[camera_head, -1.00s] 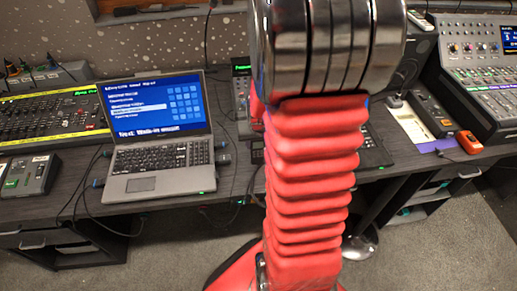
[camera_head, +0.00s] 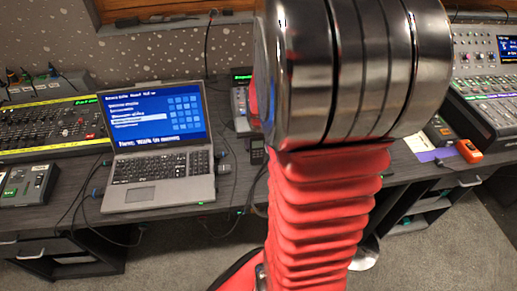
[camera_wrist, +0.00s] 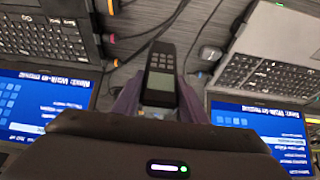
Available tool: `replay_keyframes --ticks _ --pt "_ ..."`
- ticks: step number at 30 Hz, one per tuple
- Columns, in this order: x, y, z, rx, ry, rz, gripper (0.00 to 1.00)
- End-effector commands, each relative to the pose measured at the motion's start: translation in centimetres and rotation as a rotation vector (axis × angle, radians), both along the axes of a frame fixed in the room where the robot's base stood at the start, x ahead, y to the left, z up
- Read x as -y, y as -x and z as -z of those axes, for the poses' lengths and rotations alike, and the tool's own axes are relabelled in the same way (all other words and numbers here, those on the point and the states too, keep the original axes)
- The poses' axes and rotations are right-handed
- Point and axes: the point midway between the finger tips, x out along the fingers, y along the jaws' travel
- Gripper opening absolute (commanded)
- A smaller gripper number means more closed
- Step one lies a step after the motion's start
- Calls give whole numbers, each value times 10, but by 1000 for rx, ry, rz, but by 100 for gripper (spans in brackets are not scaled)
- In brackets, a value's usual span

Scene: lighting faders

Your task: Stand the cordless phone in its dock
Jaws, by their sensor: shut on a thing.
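The cordless phone (camera_wrist: 162,72) is dark, with a keypad and a grey screen, in the wrist view. My gripper (camera_wrist: 158,100) has its two purple-grey fingers on either side of the phone's screen end and is shut on it. The keypad end points up the picture, over the dark desk. In the head view a small dark handset shape (camera_head: 257,151), which looks like the phone, shows at the left edge of my arm. My arm hides my gripper there. I cannot make out the dock in either view.
A laptop (camera_head: 158,172) stands left of my arm; it also shows at right in the wrist view (camera_wrist: 275,75). Another laptop (camera_wrist: 45,45) is at left there. Cables (camera_wrist: 140,35) run between them. A mixing console (camera_head: 490,105) and orange device (camera_head: 468,151) are at right.

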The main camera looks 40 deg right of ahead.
Motion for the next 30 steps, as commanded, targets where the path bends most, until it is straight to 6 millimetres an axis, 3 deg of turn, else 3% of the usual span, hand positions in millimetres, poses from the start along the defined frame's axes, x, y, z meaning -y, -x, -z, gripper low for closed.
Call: replay_keyframes --ticks 3,9,30 --pt "0 -1 -22 4 3 0 10" --pt "0 0 -44 2 1 0 10" --pt "0 0 -48 0 0 0 10"
